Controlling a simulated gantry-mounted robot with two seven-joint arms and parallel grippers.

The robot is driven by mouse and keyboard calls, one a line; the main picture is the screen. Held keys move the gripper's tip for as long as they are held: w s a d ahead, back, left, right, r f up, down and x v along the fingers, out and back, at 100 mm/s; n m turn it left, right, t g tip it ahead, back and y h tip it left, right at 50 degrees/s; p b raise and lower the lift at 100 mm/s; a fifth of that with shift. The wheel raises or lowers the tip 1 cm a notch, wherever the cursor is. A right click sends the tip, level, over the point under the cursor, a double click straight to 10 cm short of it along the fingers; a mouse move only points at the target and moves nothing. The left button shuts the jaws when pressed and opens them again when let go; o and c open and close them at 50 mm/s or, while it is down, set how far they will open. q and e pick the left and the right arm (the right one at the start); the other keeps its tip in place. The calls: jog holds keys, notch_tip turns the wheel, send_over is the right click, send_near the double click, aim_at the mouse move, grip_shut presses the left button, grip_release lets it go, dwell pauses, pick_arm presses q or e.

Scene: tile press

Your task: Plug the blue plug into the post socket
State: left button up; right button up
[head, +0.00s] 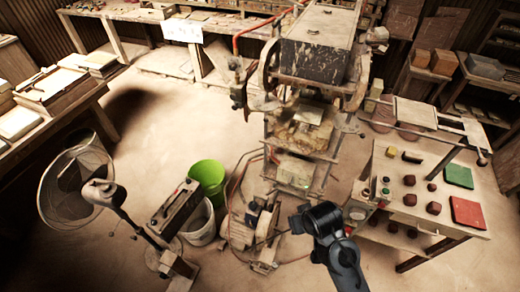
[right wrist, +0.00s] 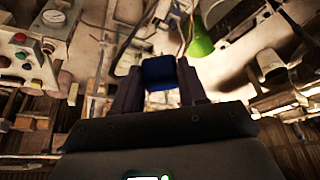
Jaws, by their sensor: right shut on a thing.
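My right gripper (head: 304,221) comes in from the bottom of the head view, over the floor in front of the press. In the right wrist view its two dark fingers are shut on the blue plug (right wrist: 160,73), whose dark blue face shows between them. I cannot make out the plug in the head view, where the gripper hides it. I cannot identify the post socket with certainty in either view. My left gripper is not in view.
The tile press (head: 318,45) stands behind the gripper. A workbench (head: 440,218) with red and green tiles is at the right. A green bucket (head: 207,174) and a fan (head: 75,188) stand left. A control box (right wrist: 25,65) with buttons shows in the wrist view.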

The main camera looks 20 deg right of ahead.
jog(key=shift+w+r, duration=0.1)
jog(key=shift+r, duration=0.1)
